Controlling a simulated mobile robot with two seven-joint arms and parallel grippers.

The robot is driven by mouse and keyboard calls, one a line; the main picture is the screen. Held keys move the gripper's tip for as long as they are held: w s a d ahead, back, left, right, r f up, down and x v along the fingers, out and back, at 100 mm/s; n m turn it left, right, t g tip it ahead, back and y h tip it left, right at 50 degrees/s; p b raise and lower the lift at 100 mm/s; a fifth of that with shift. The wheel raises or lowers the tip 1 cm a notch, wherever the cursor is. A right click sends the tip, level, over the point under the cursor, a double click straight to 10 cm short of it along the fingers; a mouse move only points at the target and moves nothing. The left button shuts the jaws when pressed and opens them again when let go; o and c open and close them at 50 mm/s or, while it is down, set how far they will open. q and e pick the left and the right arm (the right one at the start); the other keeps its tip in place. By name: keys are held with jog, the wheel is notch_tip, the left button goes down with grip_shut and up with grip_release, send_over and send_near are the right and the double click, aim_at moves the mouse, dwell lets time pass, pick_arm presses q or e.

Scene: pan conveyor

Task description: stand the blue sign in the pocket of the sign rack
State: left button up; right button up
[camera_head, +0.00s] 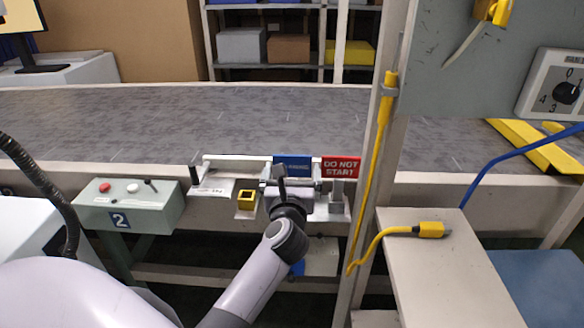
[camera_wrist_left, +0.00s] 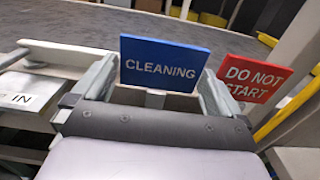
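The blue sign (camera_head: 292,160), lettered "CLEANING", stands upright at the conveyor's near edge. In the left wrist view the blue sign (camera_wrist_left: 165,64) is ahead, with a short pale stem (camera_wrist_left: 155,98) below its panel. My left gripper (camera_head: 291,174) is at the sign; its two fingers (camera_wrist_left: 155,84) are spread wide, one towards each side of the sign, with a gap around the stem. The sign rack (camera_head: 335,207) is pale and largely behind my gripper. My wrist hides the stem's foot and the pocket, so I cannot tell how the sign is seated. My right gripper is out of view.
A red "DO NOT START" sign (camera_head: 341,167) stands close on the right, also in the wrist view (camera_wrist_left: 252,78). A yellow block (camera_head: 246,198) and a control box (camera_head: 128,204) are left. A post with a yellow cable (camera_head: 376,150) rises at right. The conveyor belt (camera_head: 180,120) is empty.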

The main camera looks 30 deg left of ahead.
pick_arm(q)
notch_tip(320, 180, up, 2)
jog(key=shift+r+p, duration=0.15)
jog(key=shift+p, duration=0.4)
notch_tip(320, 180, up, 18)
jog(key=p, duration=0.4)
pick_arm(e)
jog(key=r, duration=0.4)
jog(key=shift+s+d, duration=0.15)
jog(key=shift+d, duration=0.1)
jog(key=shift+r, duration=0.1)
